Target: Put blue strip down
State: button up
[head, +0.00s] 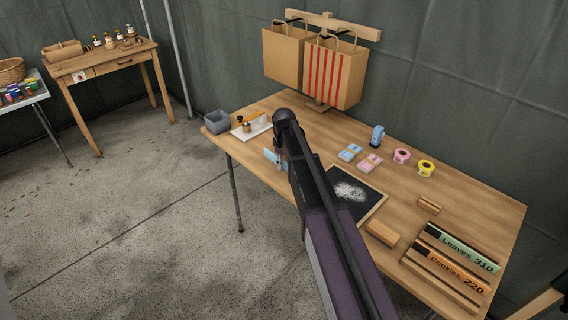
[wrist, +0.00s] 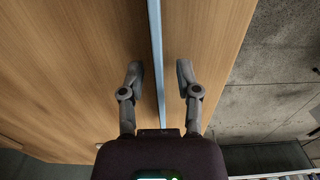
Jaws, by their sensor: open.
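A light blue strip (wrist: 155,40) runs lengthwise between the two fingers of my gripper (wrist: 159,70) in the wrist view. The fingers are apart, with a gap on each side of the strip. In the head view a small part of the blue strip (head: 270,156) shows beside my gripper (head: 281,164), near the front edge of the wooden table (head: 460,205). My arm hides part of that area. I cannot tell whether the strip rests on the table or stands on edge.
A black board with white powder (head: 350,191) lies right of my arm. Behind my arm are a white tray (head: 241,133) and a grey bin (head: 217,121). Blue and pink packs, tape rolls (head: 426,168) and wooden price racks (head: 455,262) stand to the right. Paper bags (head: 330,75) hang behind.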

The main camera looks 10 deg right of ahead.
notch_tip(320, 180, up, 11)
jog(key=p, duration=1.1)
jog(key=shift+r, duration=0.2)
dwell(0.4)
jog(key=s+d+m, duration=0.2)
jog(key=s+m, duration=0.1)
jog(key=s, duration=0.9)
jog(key=s+d+m, duration=0.2)
jog(key=s+m, duration=0.2)
jog(key=s, duration=0.9)
jog(key=shift+s+d, duration=0.25)
jog(key=shift+d, duration=0.1)
